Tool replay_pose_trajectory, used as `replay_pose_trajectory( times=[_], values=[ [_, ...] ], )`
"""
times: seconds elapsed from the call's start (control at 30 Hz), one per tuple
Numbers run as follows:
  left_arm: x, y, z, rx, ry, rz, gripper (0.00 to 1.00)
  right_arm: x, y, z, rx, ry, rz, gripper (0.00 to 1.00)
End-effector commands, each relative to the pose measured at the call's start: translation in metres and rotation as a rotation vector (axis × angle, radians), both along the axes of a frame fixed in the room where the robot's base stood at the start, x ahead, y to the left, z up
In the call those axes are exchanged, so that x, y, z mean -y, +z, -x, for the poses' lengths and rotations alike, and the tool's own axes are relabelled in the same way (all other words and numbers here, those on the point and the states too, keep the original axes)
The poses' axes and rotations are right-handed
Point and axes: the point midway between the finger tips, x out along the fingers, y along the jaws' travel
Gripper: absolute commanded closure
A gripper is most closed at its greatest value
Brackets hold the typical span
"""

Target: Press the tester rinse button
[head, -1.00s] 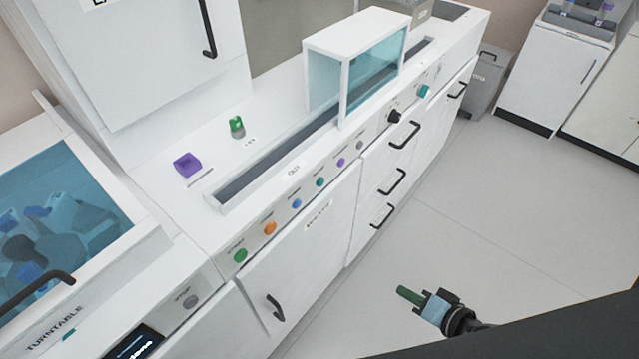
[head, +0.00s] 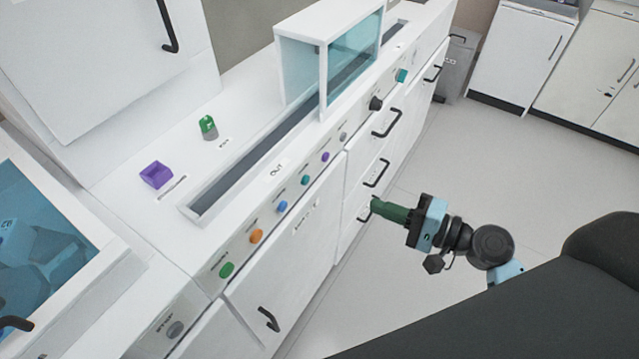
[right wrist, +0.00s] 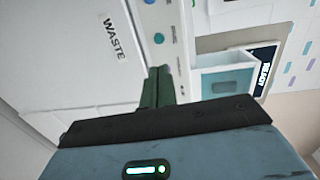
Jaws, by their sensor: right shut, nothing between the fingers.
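A row of round buttons runs along the counter's sloped front panel in the head view: green (head: 226,270), orange (head: 256,236), blue (head: 281,207), teal (head: 304,180), purple (head: 325,157) and grey (head: 343,137). Their small labels are too blurred to tell which is rinse. My right gripper (head: 376,204) has green fingers, shut and empty, in front of the drawers and apart from the panel. In the right wrist view, the shut fingers (right wrist: 158,88) point toward the panel, with the teal button (right wrist: 159,38) beyond them. My left gripper is out of view.
A black knob (head: 376,103) and another teal button (head: 401,75) sit farther along the panel. Drawer handles (head: 386,123) stick out below. A glass-sided hood (head: 325,65) stands over the track slot. Open floor (head: 480,160) lies to the right.

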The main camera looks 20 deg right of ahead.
Motion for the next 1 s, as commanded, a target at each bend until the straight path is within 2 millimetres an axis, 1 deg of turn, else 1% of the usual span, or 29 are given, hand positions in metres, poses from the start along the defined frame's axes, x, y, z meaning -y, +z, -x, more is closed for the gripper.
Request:
replay_pose_trajectory(
  times=[0.13,0.27,0.5,0.8,1.0],
  values=[
    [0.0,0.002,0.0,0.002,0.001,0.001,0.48,-0.003,0.0,-0.003,0.001,-0.001,-0.001,1.0],
    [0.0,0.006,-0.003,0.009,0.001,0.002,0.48,-0.012,0.0,-0.014,0.002,-0.001,-0.002,1.0],
    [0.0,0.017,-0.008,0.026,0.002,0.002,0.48,-0.04,-0.003,-0.047,0.003,-0.001,-0.003,1.0],
    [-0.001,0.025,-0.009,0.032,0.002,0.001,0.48,-0.074,-0.008,-0.087,0.002,-0.002,0.0,1.0],
    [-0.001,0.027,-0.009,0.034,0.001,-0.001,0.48,-0.087,-0.012,-0.101,0.0,-0.001,0.0,1.0]
  ],
)
